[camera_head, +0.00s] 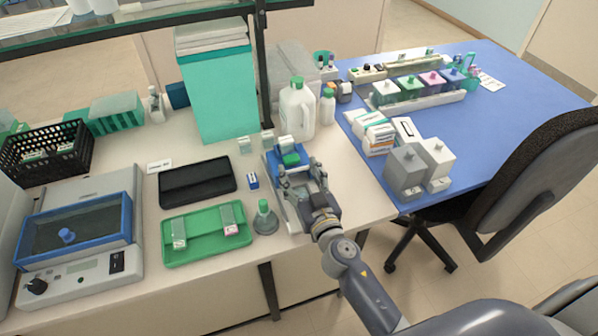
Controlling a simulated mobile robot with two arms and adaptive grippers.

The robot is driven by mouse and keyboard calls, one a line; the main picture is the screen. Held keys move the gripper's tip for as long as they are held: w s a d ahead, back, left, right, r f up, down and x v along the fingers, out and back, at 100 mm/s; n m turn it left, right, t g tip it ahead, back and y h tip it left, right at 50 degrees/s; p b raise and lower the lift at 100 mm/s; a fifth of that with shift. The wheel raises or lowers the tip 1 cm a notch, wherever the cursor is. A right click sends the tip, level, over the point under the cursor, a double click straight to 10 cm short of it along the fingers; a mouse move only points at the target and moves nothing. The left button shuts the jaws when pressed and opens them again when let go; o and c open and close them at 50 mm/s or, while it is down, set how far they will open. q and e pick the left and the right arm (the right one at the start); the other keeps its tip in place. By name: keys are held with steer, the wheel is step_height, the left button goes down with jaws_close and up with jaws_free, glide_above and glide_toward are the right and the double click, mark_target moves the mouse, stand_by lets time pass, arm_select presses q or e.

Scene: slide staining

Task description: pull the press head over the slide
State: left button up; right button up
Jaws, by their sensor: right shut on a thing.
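The press (271,163) stands near the right end of the bench's front edge, with a blue upper part and a pale base. A green block (291,160) sits on its top, and I take this to be the press head. My right gripper (300,174) reaches in from the front and is shut on the press head; its fingers and wrist cover much of the press. A slide under the head cannot be made out. My left gripper is not in view.
A green tray (206,254) with two small slide holders and a green-capped flask (265,218) stand left of the press. A white jug (297,112) stands close behind it. A black case (197,182) lies further left. Blue table and chair (540,170) are at right.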

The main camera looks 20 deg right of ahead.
steer(key=s, duration=0.2)
steer(key=s+b, duration=0.1)
steer(key=s, duration=0.2)
steer(key=s+b, duration=0.1)
steer(key=s, duration=0.2)
steer(key=shift+s+d+f, duration=0.1)
steer(key=shift+s+d, duration=0.1)
steer(key=shift+d, duration=0.05)
steer(key=shift+w, duration=0.1)
steer(key=o, duration=1.1)
steer(key=shift+o, duration=0.6)
steer(key=shift+s+d, duration=0.1)
steer(key=shift+s, duration=0.1)
steer(key=shift+w+r, duration=0.1)
steer(key=shift+r, duration=0.35)
step_height(320, 180, up, 9)
steer(key=shift+r, duration=0.15)
